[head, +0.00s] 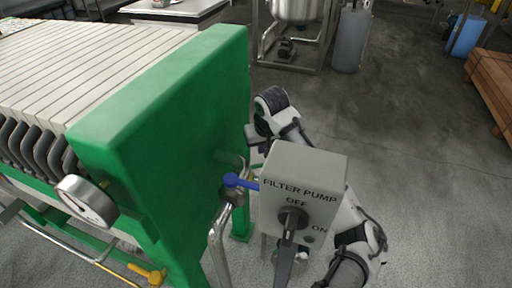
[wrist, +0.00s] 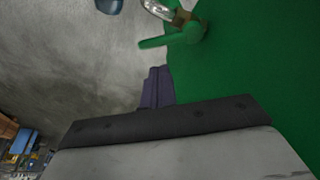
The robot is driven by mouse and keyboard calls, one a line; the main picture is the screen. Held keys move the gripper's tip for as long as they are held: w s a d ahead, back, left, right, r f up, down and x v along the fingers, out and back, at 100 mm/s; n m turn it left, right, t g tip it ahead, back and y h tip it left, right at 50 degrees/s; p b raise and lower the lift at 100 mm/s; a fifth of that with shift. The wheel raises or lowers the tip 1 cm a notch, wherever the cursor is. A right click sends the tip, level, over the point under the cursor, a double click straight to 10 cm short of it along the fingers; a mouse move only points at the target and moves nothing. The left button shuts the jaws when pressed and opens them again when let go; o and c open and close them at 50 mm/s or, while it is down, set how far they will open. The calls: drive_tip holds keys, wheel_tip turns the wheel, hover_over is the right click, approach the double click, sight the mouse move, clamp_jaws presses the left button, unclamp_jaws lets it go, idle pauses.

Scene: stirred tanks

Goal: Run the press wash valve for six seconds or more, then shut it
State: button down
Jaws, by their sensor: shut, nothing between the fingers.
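A blue-handled valve (head: 236,181) sits on a pipe at the right end of the green filter press (head: 165,100); its lever points right, toward the pump box. A green lever valve (wrist: 170,40) shows in the wrist view beside the green press plate (wrist: 255,70). A yellow lever (head: 147,272) is low at the front left. No label tells me which one is the press wash valve. My gripper (wrist: 157,88) is shut and empty, with its fingers apart from the green lever. In the head view the fingers are hidden.
The grey FILTER PUMP box (head: 303,190), with its black knob, stands close in front of my arm. A pressure gauge (head: 86,202) is on the press. A steel tank (head: 297,10) and grey cylinder (head: 350,40) stand behind. The floor at right is clear up to wooden pallets (head: 492,85).

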sight(258, 166)
drive_tip(key=x, duration=0.7)
drive_tip(key=shift+f, duration=0.2)
drive_tip(key=shift+w+a+r+p, duration=0.1)
drive_tip(key=shift+a+p, duration=0.1)
drive_tip(key=shift+p, duration=0.2)
drive_tip(key=shift+d, duration=0.1)
